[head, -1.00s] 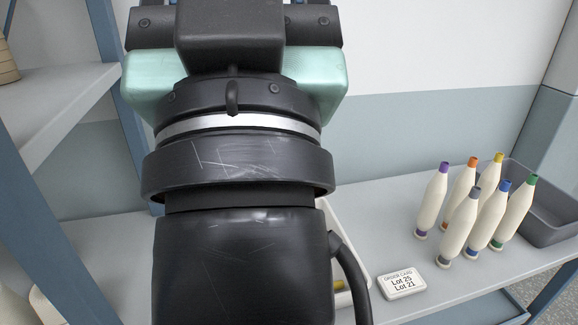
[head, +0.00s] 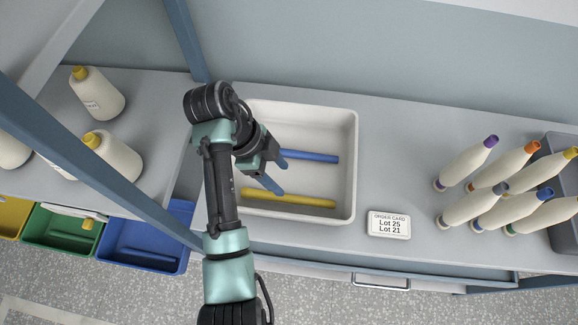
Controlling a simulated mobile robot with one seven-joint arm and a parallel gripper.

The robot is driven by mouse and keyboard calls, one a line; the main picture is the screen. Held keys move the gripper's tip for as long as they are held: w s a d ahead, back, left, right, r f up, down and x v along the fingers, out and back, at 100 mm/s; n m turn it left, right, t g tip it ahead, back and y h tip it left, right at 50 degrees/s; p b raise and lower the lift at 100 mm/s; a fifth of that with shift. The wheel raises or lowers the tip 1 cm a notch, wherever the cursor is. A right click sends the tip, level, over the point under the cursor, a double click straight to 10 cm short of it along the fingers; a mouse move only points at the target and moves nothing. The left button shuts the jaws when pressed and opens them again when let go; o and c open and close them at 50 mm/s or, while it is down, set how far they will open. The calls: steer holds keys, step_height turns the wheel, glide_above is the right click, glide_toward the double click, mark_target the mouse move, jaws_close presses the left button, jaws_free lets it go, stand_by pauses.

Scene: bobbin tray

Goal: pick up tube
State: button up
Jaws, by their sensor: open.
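A blue tube (head: 318,157) and a yellow tube (head: 290,199) lie roughly parallel in a white tray (head: 355,165) on the grey table. My gripper (head: 283,180) is over the left part of the tray, with its two blue fingers spread apart and nothing held between them. One finger overlaps the left end of the blue tube in the picture; the other points toward the yellow tube. I cannot tell how high the fingers are above the tubes. My arm hides the tray's left side.
An order card (head: 389,224) reading Lot 25, Lot 21 lies right of the tray. Several bobbins (head: 466,164) with coloured tips stand farther right, by a grey bin (head: 562,150). Yellow, green and blue bins (head: 150,240) sit lower left.

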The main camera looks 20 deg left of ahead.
steer(key=b, duration=0.6)
glide_above(302, 199)
steer(key=a, duration=0.3)
steer(key=f, duration=0.6)
steer(key=shift+s+d+f, duration=0.2)
steer(key=shift+s+f, duration=0.05)
steer(key=shift+f, duration=0.05)
steer(key=shift+p+x, duration=0.4)
steer(key=shift+x, duration=2.15)
steer(key=shift+s+d, duration=0.1)
jaws_close()
